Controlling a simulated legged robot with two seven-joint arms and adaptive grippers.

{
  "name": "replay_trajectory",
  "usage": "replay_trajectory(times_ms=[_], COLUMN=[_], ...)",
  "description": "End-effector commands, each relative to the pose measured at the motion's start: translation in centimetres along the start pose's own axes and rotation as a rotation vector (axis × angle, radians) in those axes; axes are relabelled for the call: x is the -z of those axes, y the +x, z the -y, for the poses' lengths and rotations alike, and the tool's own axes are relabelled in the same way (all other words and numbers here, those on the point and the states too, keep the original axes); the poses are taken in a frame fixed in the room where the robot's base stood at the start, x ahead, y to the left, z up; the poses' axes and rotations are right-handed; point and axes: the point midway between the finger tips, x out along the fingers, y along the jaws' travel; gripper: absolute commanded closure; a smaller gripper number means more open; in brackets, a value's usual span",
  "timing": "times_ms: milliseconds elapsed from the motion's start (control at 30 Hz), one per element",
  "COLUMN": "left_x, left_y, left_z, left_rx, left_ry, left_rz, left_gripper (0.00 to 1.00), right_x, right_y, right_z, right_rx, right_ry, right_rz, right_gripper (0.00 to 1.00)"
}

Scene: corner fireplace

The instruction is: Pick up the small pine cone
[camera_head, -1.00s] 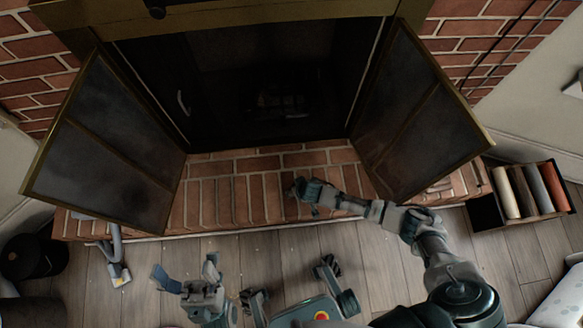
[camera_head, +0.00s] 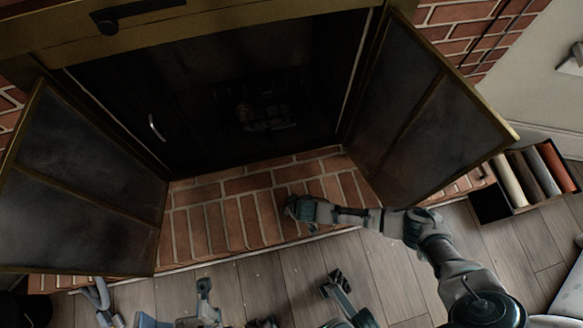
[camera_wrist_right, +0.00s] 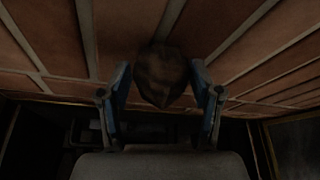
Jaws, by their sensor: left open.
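The small pine cone (camera_wrist_right: 162,76) is a dark brown rounded shape by the brick hearth in the right wrist view. My right gripper (camera_wrist_right: 162,90) has one blue-sided finger on each side of it. The fingertips are very close to the cone, and dim light hides whether they touch it. In the head view my right gripper (camera_head: 293,208) is low over the brick hearth (camera_head: 235,222), and the cone is hidden there. My left gripper (camera_head: 178,304) is open and empty over the wood floor at the bottom edge.
The dark fireplace stands open behind the hearth, with its left glass door (camera_head: 75,190) and right glass door (camera_head: 428,130) swung outward beside my right arm. A black box with coloured rolls (camera_head: 535,175) stands on the floor at right. The hearth left of my right gripper is clear.

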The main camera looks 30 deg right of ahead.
Motion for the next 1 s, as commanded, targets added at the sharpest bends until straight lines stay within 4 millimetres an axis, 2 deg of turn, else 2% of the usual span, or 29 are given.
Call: replay_trajectory(times_ms=[33,167,567,667,767,900,1000], left_x=[-0.3,-0.5,-0.2,0.3,0.5,1.4,2.4], left_y=[-0.1,-0.1,0.3,0.8,-0.2,-0.4,-0.2], left_z=[0.1,0.1,0.1,0.1,0.0,0.0,-0.2], left_rx=[0.001,0.001,-0.001,0.000,0.013,0.025,0.027], left_ry=[-0.001,0.000,0.001,0.000,-0.002,-0.003,-0.005], left_rz=[0.004,0.007,-0.001,-0.007,0.038,0.072,0.070], left_gripper=[0.16,0.16,0.16,0.16,0.16,0.16,0.16], right_x=[0.0,-0.1,0.1,0.5,1.1,2.1,-0.3], right_y=[0.0,0.0,-0.3,-1.0,-2.1,-4.2,-5.0], right_z=[0.0,0.0,0.0,0.0,0.0,0.1,1.0], right_rx=[0.000,0.000,0.000,0.000,0.000,0.000,0.002], right_ry=[0.000,0.000,0.000,0.000,0.001,0.001,-0.001], right_rz=[0.001,0.001,0.000,-0.002,-0.005,-0.008,-0.003], right_gripper=[0.56,0.88,0.89,0.89,0.89,0.89,0.89])
